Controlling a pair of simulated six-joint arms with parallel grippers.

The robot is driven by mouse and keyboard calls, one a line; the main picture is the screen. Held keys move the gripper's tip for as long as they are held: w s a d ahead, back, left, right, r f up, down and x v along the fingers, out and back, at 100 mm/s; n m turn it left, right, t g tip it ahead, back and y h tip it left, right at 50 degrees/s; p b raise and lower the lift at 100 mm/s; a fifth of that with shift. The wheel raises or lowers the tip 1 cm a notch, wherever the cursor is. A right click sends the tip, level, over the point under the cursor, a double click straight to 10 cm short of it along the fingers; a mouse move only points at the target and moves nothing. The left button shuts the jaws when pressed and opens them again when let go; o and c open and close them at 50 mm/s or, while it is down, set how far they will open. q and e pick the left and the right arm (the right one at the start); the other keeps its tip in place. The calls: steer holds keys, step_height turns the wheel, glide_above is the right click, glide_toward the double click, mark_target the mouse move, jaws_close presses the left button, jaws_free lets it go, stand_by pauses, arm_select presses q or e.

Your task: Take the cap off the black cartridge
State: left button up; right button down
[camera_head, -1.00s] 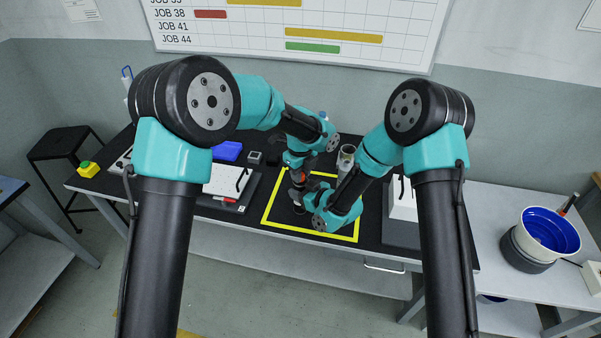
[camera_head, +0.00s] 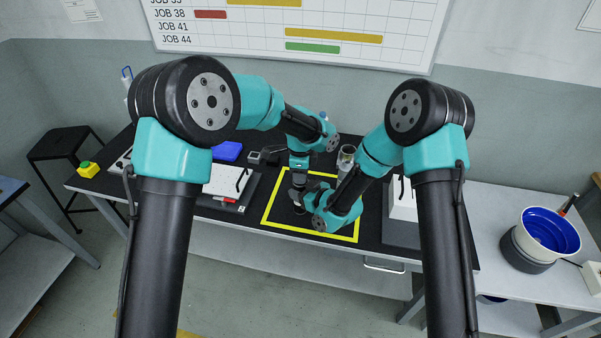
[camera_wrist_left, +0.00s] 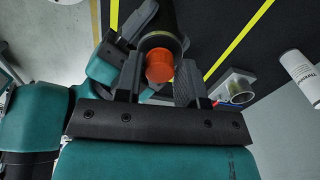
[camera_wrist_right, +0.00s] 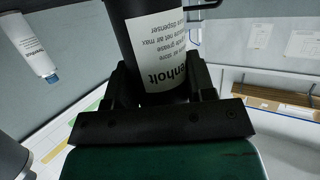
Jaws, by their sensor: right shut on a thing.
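The black cartridge (camera_wrist_right: 158,60) with a white printed label is between the fingers of my right gripper (camera_wrist_right: 158,85), which is shut on it. Its end with a pale ring (camera_wrist_left: 160,38) shows in the left wrist view. The orange cap (camera_wrist_left: 160,66) sits at that end, facing the left wrist camera. My left gripper (camera_wrist_left: 160,80) is over this end with its fingers apart on either side of the cap, and a gap shows beside it. In the head view both grippers meet above the yellow-outlined area, and the arms largely hide cartridge and cap.
The yellow outline (camera_head: 281,227) marks the black table mat. A white cylinder (camera_head: 346,155) stands behind the right arm. A white board (camera_head: 221,181) lies left of the outline, with a blue bin (camera_head: 227,151) behind it. The two wrists are close together.

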arm_select(q)
steer(key=shift+o, duration=1.4)
steer(key=shift+r, duration=2.3)
steer(key=m, duration=0.1)
steer(key=r+m, duration=0.1)
steer(key=m, duration=0.3)
steer(key=shift+r, duration=0.3)
steer(key=m, duration=0.1)
steer(key=r+m, duration=0.1)
steer(key=m, duration=0.3)
steer(key=shift+r, duration=0.4)
steer(key=shift+f, duration=4)
